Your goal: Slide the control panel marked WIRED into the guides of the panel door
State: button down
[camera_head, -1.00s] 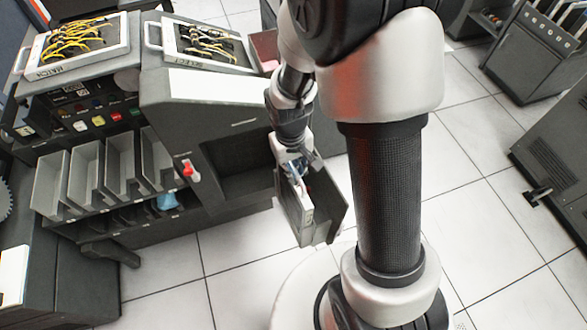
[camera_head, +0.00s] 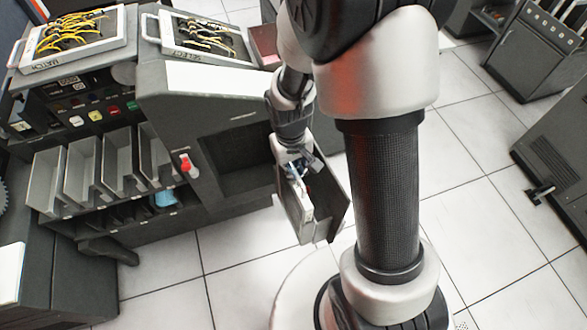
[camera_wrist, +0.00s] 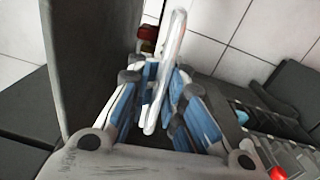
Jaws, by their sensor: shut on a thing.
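My gripper (camera_head: 297,168) is shut on the white handle of a light-grey panel (camera_head: 301,218), which hangs upright below it. In the wrist view the handle (camera_wrist: 165,75) stands between the blue-padded fingers of my gripper (camera_wrist: 160,88). The dark panel door (camera_head: 332,200) stands open right beside the panel, on its right in the head view. A large grey plate (camera_wrist: 85,60), likely the door, fills the left of the wrist view. The door's guides are hidden, and I cannot tell whether the panel's edges are inside them. The marking WIRED is not readable.
The dark machine cabinet (camera_head: 200,105) has a recess (camera_head: 235,160) left of my gripper. Plugboards marked MATCH (camera_head: 75,38) and SELECT (camera_head: 205,40) lie on top. Card pockets (camera_head: 85,165) and a red-tipped lever (camera_head: 187,165) sit at its front. Tiled floor is clear in front.

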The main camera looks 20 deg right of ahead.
jog(key=shift+w+r, duration=0.1)
jog(key=c, duration=1.5)
grip_release()
jog(key=r, duration=1.2)
jog(key=shift+a, duration=0.25)
jog(key=s+r+t, duration=0.1)
jog(key=s+r, duration=0.3)
jog(key=s, duration=0.1)
jog(key=s+r+t, duration=0.2)
jog(key=s+r, duration=0.2)
jog(key=s, duration=0.1)
jog(key=s+r+m+t, duration=0.1)
jog(key=s+r, duration=0.4)
jog(key=shift+s+d+t, duration=0.1)
jog(key=shift+d+t, duration=0.1)
jog(key=shift+t, duration=0.1)
